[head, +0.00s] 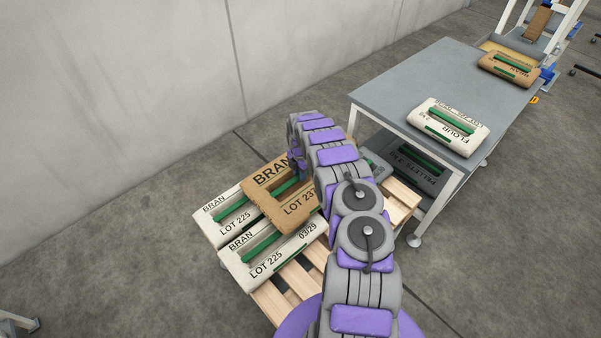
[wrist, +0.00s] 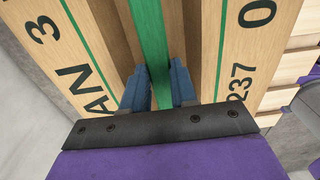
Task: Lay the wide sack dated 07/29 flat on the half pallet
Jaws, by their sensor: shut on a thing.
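A brown sack (head: 266,178) marked BRAN and LOT 237 has a green handle bar. It also fills much of the wrist view (wrist: 250,55), where only the first digit of its date, a 0, shows. My gripper (wrist: 158,75) has its blue fingers shut on the green bar. In the head view my arm hides the sack's right part. The sack is over the wooden half pallet (head: 272,299), overlapping two white sacks; I cannot tell whether it touches them. The white BRAN LOT 225 sacks (head: 216,202) (head: 294,254) lie on the pallet, the nearer dated 03/29.
A grey table (head: 400,85) stands right, with a white FLOUR sack (head: 468,128) and a brown sack (head: 520,77) on top. A dark PELLETS sack (head: 425,170) lies beneath the tabletop. A concrete wall (head: 120,90) runs behind. Bare pallet slats (head: 399,199) show at the right.

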